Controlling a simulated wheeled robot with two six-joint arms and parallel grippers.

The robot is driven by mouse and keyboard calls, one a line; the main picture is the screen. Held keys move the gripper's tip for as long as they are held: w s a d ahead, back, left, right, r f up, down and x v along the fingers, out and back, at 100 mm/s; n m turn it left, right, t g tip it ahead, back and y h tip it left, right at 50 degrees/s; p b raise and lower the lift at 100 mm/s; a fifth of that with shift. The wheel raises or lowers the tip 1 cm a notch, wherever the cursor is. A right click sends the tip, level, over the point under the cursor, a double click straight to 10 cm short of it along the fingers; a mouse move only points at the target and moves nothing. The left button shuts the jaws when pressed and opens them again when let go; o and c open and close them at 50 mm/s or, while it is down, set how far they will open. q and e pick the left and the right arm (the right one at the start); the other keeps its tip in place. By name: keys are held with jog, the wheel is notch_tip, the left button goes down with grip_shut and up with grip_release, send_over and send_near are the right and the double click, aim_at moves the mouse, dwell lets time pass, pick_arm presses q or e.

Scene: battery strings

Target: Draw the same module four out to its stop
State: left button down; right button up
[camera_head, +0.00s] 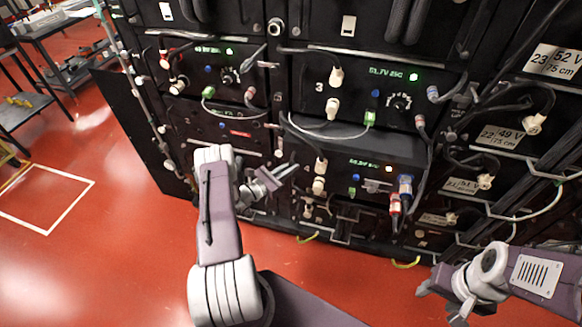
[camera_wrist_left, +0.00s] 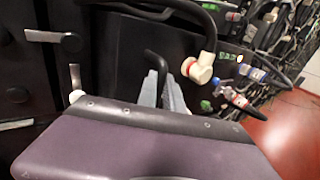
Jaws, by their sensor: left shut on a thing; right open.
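Module four (camera_head: 345,176) is the dark unit low in the middle rack column, with a lit green display, a blue button and the figure 4 at its left. A strip of its dark top shows above its front; how far it stands out is hard to tell. My left gripper (camera_head: 268,180) is at its left edge. In the left wrist view my left gripper's fingers (camera_wrist_left: 165,92) are shut on a black bent handle (camera_wrist_left: 153,62); their tips are partly hidden by the wrist. My right gripper (camera_head: 445,297) is open and empty, low at the right, apart from the rack.
White plugs (camera_head: 320,177) sit on module four's left; a blue plug (camera_head: 405,186) and a red plug (camera_head: 394,204) are at its right. Module three (camera_head: 370,95) is directly above, with a looping cable (camera_head: 325,131). Red floor (camera_head: 345,270) in front is clear.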

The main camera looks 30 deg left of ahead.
pick_arm(q)
jog(key=s, duration=0.3)
jog(key=shift+s+d+f, duration=0.1)
jog(key=shift+d, duration=0.25)
jog(key=c, duration=1.5)
grip_release()
jog(key=shift+d, duration=0.15)
jog(key=v, duration=0.9)
jog(key=shift+b, duration=0.4)
